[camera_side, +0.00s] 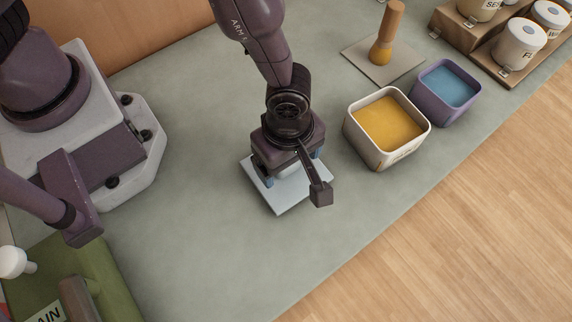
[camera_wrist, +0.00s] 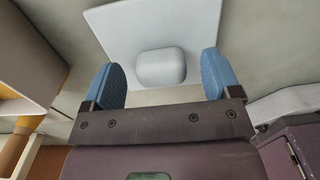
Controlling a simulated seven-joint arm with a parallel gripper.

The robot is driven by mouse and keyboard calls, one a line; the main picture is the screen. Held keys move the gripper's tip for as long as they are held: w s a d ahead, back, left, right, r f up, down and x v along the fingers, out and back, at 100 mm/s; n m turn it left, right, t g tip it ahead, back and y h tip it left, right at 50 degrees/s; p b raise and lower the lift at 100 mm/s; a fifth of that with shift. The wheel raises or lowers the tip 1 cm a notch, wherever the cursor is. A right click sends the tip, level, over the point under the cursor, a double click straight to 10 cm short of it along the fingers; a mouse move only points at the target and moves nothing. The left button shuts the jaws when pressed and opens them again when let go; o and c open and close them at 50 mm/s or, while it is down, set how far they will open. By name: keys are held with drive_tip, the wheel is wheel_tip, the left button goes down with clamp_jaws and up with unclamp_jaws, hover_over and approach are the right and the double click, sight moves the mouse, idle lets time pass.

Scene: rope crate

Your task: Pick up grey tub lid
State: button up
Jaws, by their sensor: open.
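The grey tub lid (camera_side: 282,194) lies flat on the counter under my gripper in the side view. In the wrist view the lid (camera_wrist: 120,30) is a pale square plate with a rounded raised knob (camera_wrist: 161,67). My gripper (camera_wrist: 162,80) is open, with a blue finger on each side of the knob and space between them. It points down over the lid in the side view (camera_side: 292,172), where my wrist hides the knob. I cannot tell how high the fingertips are above the plate.
A cream tub (camera_side: 353,134) with yellow contents stands right of my gripper, and a purple tub (camera_side: 456,111) with blue contents stands beyond it. Several lidded jars (camera_side: 519,45) sit far right. The counter front is clear.

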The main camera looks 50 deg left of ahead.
drive_tip(key=shift+f, duration=0.75)
drive_tip(key=c, duration=1.2)
drive_tip(key=shift+r, duration=0.1)
